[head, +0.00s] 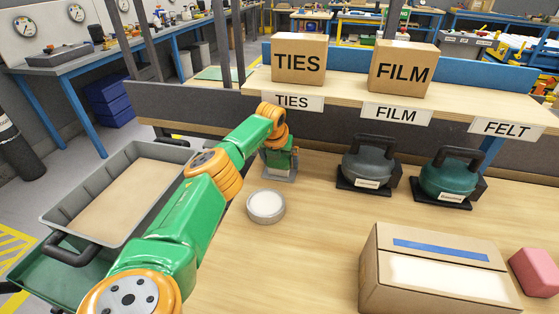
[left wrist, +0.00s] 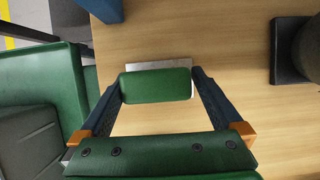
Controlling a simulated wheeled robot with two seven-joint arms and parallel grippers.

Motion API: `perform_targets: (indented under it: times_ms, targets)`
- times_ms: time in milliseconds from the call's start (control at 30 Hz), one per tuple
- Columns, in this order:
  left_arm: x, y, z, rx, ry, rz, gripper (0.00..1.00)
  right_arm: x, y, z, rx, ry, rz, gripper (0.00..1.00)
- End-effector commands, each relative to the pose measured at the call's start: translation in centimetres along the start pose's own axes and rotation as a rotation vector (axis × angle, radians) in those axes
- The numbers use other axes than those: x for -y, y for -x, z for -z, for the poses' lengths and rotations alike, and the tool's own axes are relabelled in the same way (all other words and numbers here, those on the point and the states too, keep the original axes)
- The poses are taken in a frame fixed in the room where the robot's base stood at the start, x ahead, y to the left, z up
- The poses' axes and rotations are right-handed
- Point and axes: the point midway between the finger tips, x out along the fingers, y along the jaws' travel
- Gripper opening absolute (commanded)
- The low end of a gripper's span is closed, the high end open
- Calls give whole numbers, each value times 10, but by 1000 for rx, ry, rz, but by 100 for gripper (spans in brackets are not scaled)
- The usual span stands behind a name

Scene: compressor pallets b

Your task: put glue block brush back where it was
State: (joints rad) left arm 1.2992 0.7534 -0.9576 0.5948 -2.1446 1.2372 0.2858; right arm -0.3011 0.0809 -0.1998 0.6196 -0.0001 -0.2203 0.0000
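The glue block brush (left wrist: 155,86) shows in the left wrist view as a green rounded block with a pale metal strip along its far edge. My left gripper (left wrist: 158,80) has its two dark fingers at the block's two ends, with almost no gap, and appears shut on it. In the head view my left gripper (head: 280,160) points down at the table's left part, with a grey metal base (head: 279,176) below it. I cannot tell whether that base touches the table. My right gripper is not in view.
A round pale tin (head: 266,206) stands just in front of the left gripper. Two dark-handled devices (head: 366,163) (head: 448,178) stand to the right. A cardboard box (head: 435,270) and a pink block (head: 535,271) lie at front right. A grey tray (head: 120,190) is left.

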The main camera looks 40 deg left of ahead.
Motion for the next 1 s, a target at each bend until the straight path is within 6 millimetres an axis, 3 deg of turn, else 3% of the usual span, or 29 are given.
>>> perform_targets:
  times_ms: [167, 367, 667, 1000]
  targets:
    - [0, 7, -2, 2, -1, 2, 100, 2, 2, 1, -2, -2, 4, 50]
    - [-1, 34, -2, 3, -3, -1, 100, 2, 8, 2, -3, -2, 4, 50]
    - [-1, 41, 28, 2, -3, -1, 100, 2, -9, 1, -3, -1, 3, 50]
    - [-2, 65, 88, 1, -1, -3, 100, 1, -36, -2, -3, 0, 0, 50]
